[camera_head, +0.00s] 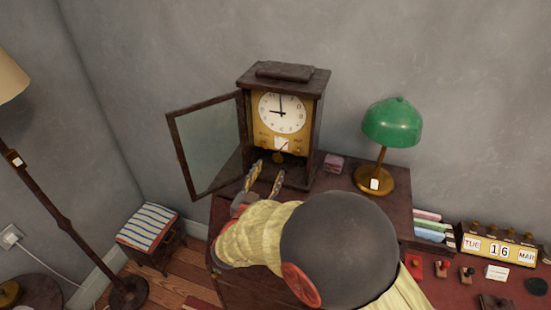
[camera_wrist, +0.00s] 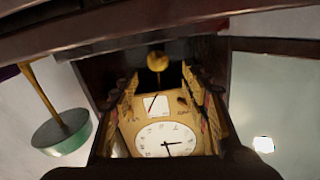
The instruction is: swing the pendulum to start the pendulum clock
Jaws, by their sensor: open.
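The pendulum clock (camera_head: 317,105) is a dark wooden case on the cabinet, with a white dial (camera_head: 282,112) and a gold face. Its glass door (camera_head: 208,145) stands open to the left. The round brass pendulum bob (camera_head: 278,157) hangs low inside the case. My gripper (camera_head: 265,177) is open and empty in front of the lower case opening, its fingers pointing up towards the bob. In the wrist view the clock appears upside down. There the bob (camera_wrist: 157,61) shows between and beyond my gripper's two fingers (camera_wrist: 159,82). I cannot tell whether either finger touches it.
A green desk lamp (camera_head: 392,123) stands right of the clock, with a small reddish block (camera_head: 334,163) between them. Books (camera_head: 430,228) and a flip calendar (camera_head: 497,249) are farther right. A striped stool (camera_head: 148,226) and floor lamp (camera_head: 50,205) stand left.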

